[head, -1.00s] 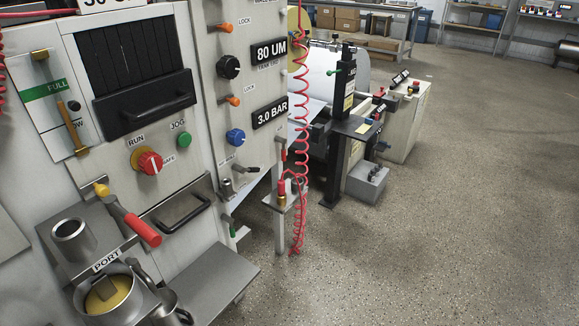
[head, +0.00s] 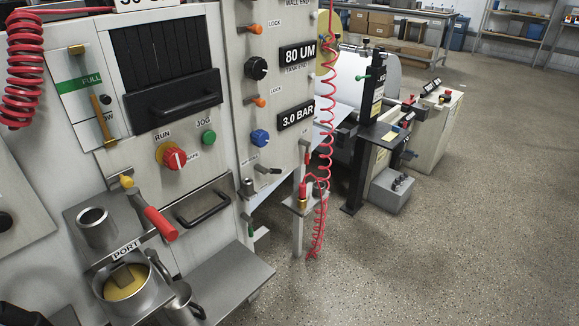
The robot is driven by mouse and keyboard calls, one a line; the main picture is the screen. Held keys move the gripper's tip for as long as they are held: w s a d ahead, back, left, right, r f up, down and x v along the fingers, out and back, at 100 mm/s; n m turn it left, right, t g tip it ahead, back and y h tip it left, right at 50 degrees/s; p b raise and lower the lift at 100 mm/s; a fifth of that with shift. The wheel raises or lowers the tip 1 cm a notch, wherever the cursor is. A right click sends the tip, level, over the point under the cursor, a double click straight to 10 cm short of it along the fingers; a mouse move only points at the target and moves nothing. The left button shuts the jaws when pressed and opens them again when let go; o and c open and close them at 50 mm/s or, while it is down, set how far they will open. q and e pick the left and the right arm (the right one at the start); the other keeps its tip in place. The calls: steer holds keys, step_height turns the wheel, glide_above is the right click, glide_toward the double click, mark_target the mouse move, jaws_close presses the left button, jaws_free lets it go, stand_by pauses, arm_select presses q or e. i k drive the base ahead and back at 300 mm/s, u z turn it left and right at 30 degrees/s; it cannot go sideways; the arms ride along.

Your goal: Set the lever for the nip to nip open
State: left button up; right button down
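No lever carries a nip label that I can read. A small red-handled lever (head: 307,154) hangs at the right edge of the control panel (head: 225,60), under a tiny label too small to read. A short metal lever (head: 267,170) sticks out below the blue knob (head: 260,138); its label is also unreadable. A larger lever with a red grip (head: 160,223) slants down above the port cup. I cannot tell which is the nip lever or how it is set.
A coiled red hose (head: 328,120) hangs before the panel's right edge. A metal cup of yellow liquid (head: 124,283) sits at the port, with a steel shelf (head: 235,275) beside it. Rollers (head: 370,72) and a grey box (head: 391,190) stand behind. The floor (head: 470,240) at right is clear.

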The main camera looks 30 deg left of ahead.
mark_target(263, 170)
steer(key=i, duration=0.5)
steer(key=u, duration=1.35)
steer(key=i, duration=0.5)
